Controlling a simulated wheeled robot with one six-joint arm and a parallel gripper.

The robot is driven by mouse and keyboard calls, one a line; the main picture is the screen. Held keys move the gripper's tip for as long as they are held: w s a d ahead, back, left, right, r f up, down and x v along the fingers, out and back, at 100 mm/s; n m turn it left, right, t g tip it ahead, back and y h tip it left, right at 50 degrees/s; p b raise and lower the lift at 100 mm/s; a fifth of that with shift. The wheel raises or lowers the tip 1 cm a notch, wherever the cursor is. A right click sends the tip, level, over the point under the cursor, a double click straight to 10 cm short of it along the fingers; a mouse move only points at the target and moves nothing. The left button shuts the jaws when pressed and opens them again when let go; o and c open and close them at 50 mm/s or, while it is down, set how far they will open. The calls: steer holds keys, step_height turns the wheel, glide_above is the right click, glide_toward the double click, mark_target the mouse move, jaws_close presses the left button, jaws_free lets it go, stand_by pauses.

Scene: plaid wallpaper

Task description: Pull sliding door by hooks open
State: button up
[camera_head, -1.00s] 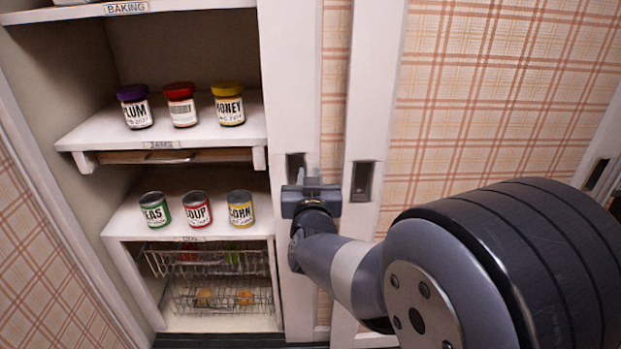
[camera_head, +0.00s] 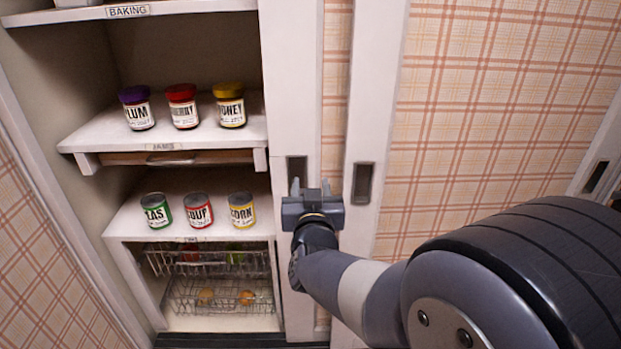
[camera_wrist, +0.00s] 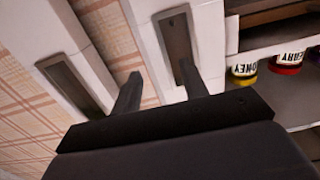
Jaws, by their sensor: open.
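My gripper (camera_head: 311,188) is open and empty, in front of the white door frames. The wrist view shows its two fingers (camera_wrist: 160,85) apart, the one on the right just below the recessed pull of the left door, the other over the patterned panel. The left sliding door (camera_head: 289,100) has a dark recessed pull (camera_head: 297,170), partly hidden behind a finger in the head view. A second door (camera_head: 378,90) has its own recessed pull (camera_head: 363,183) to the right of my gripper. I cannot tell whether a finger touches the left pull.
The open shelves at left hold jam jars (camera_head: 183,106) and cans (camera_head: 198,210), with wire baskets (camera_head: 208,278) below. A third recessed pull (camera_head: 597,176) shows at the far right. Plaid panels (camera_head: 490,100) fill the right side.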

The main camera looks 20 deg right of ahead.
mark_target(310, 175)
steer(key=p+v, duration=0.2)
steer(key=v, duration=0.6)
steer(key=b+x, duration=0.3)
steer(key=x, duration=0.8)
steer(key=shift+f, duration=0.1)
steer(key=shift+w+a, duration=0.2)
steer(key=shift+a, duration=0.4)
